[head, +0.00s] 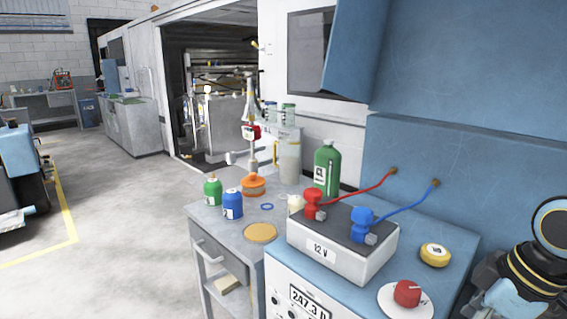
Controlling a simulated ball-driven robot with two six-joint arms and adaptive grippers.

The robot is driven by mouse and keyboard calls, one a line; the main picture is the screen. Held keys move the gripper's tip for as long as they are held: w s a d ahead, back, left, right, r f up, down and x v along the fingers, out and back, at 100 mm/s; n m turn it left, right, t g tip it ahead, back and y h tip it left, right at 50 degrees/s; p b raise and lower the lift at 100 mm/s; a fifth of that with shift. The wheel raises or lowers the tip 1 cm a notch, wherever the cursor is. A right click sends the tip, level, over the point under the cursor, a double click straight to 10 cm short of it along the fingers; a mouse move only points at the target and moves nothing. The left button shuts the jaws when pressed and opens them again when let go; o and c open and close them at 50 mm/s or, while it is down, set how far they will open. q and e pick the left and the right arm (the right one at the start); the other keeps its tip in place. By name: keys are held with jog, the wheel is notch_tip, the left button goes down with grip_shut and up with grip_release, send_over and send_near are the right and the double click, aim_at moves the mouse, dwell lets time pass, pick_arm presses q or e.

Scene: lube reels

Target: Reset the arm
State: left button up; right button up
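Part of my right arm, dark with yellow bands, shows at the lower right edge in the head view. It stands at the right end of the blue bench (455,252). No gripper fingertips can be made out on it. My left arm and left gripper are out of view. The task line names no object to handle.
A 12 V battery (345,262) with red (314,205) and blue (363,226) clamps sits on the bench.

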jog(key=s+a+m+t+h, duration=0.1)
jog(key=s+a+m+h, duration=0.15)
jog(key=s+m, duration=0.95)
jog(key=s+d+f+n+g+b, duration=0.1)
jog(key=s+f+n+b, duration=0.15)
jog(key=f, duration=1.35)
jog(key=s+d+f+n+b, duration=0.15)
jog(key=s+f, duration=0.25)
jog(key=f, duration=1.2)
jog(key=s+d+f+g+b, duration=0.1)
jog(key=s+f+b, duration=0.3)
jog(key=s+f, duration=1.3)
jog(key=shift+s+f+m+b, duration=0.3)
jog(key=shift+f, duration=0.45)
